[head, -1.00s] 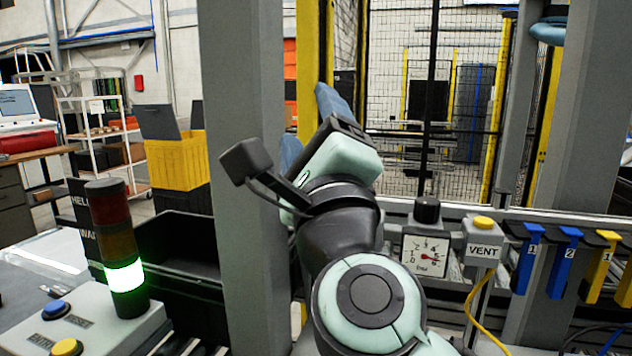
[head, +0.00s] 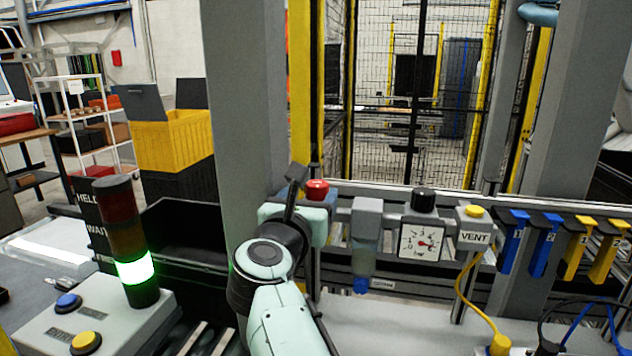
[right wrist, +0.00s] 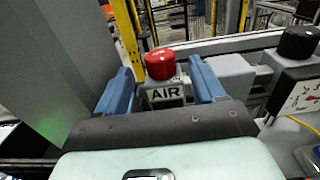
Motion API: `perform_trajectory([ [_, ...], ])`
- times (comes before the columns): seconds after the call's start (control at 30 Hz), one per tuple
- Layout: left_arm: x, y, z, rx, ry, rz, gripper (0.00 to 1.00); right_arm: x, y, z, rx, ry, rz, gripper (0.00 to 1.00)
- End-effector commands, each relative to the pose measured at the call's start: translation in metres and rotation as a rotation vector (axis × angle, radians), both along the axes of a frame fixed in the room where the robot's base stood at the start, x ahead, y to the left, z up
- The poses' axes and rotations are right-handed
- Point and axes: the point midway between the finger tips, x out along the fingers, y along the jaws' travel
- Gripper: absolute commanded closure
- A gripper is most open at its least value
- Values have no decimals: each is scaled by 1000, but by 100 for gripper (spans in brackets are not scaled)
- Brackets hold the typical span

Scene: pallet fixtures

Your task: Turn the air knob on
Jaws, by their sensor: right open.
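The air knob is red and round, and it shows in the head view (head: 317,190) just beyond my right gripper. In the right wrist view the knob (right wrist: 160,64) sits above a white AIR label (right wrist: 165,93) on a grey block. My right gripper (right wrist: 163,80) is open, with one blue finger on each side of the knob and label. A gap shows between each finger and the knob, and the fingers do not hold it. In the head view the gripper (head: 303,198) partly hides the knob's block. My left gripper is not in view.
A pressure gauge (head: 421,241) with a black knob (head: 423,200) stands right of the air knob, then a VENT box (head: 474,238) with a yellow button. A grey post (head: 250,100) rises close on the left. A stack light (head: 130,245) glows green.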

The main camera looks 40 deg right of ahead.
Motion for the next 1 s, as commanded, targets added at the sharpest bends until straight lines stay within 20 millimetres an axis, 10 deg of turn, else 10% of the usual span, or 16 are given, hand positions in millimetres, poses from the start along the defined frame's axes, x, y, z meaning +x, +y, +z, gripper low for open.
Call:
perform_trajectory([
  [0.7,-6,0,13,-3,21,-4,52,29,-35,0,-1,0,2,31],
  [0.9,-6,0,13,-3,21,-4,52,29,-35,1,-2,1,2,88],
  [1.0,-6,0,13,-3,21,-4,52,29,-35,1,-2,1,2,88],
])
